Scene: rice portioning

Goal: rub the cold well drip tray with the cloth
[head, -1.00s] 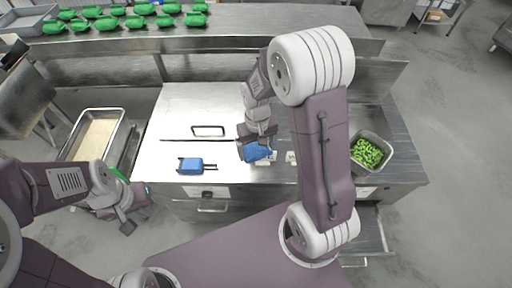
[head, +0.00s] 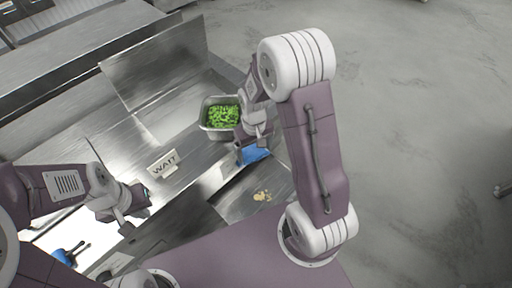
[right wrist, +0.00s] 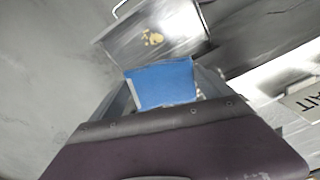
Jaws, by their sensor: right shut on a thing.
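The blue cloth (head: 256,155) is held in my right gripper (head: 250,142), which is shut on it. In the right wrist view the cloth (right wrist: 165,84) hangs flat between the fingers. The metal drip tray (head: 232,207) is pulled out at the front of the counter, with a pale yellow spill (head: 262,196) on its floor. The tray (right wrist: 185,30) and spill (right wrist: 153,38) also show beyond the cloth in the right wrist view. The cloth appears above the tray's far end, apart from the spill. My left gripper (head: 135,212) is over the counter at the left; its fingers are unclear.
A metal pan of green pieces (head: 221,116) sits in the counter behind my right gripper. A "WAIT" sign (head: 163,163) stands on the counter. A blue object with dark prongs (head: 68,256) lies at the lower left. Open floor (head: 420,120) is at the right.

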